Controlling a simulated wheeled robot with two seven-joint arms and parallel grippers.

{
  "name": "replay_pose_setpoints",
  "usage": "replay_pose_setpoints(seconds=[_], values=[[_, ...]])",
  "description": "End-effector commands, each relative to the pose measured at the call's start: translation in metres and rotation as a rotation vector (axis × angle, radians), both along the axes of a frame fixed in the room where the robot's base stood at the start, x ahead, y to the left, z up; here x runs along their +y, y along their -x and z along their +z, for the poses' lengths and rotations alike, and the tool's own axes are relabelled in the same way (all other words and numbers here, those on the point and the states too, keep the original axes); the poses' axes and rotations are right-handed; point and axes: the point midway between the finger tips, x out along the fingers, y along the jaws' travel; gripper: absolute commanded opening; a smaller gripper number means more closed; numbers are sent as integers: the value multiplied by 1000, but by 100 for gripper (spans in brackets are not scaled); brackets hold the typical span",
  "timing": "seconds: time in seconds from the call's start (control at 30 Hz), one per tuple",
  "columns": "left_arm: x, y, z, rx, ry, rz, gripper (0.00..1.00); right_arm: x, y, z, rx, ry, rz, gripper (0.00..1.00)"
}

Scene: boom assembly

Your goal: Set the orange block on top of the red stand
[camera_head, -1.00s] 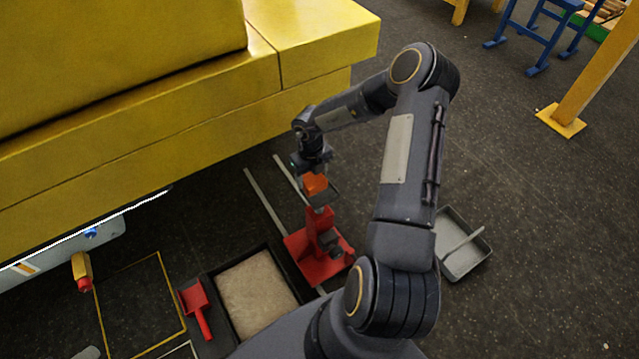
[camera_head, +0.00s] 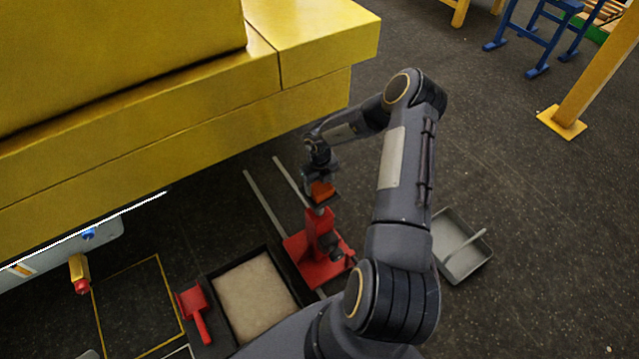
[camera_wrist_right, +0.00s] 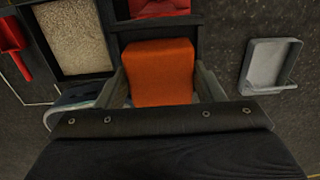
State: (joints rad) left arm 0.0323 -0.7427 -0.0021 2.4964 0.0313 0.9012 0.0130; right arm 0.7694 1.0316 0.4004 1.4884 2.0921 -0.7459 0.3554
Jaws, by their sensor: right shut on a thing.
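The orange block (camera_head: 322,190) is held between the fingers of my right gripper (camera_head: 322,196). It also shows in the right wrist view (camera_wrist_right: 159,72), with a finger on each side. The red stand (camera_head: 318,238) stands upright on the floor on a wide red base. In the head view the block appears just above the stand's top, close to it. I cannot tell whether they touch. In the right wrist view the block hides much of the stand, and part of its red base (camera_wrist_right: 160,8) shows beyond. My left gripper is not in view.
A dark-framed tray with a beige surface (camera_head: 254,297) lies left of the stand, with a red dustpan (camera_head: 194,302) beside it. A grey tray (camera_head: 462,258) lies to the right. A large yellow structure (camera_head: 200,140) overhangs behind the arm.

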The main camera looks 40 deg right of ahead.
Motion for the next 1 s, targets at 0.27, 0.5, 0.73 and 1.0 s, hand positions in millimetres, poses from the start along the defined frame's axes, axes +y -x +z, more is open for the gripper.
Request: replay_pose_setpoints(seconds=[0.27, 0.5, 0.73, 1.0], values=[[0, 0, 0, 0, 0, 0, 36, 0, 0, -2, 1, 0, 0, 83], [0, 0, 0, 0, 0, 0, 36, 0, 0, 0, 0, 0, 0, 83], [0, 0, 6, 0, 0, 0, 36, -1, -1, 30, -3, 2, -1, 83], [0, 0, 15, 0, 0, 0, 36, -1, 0, 88, -1, 2, -1, 83]])
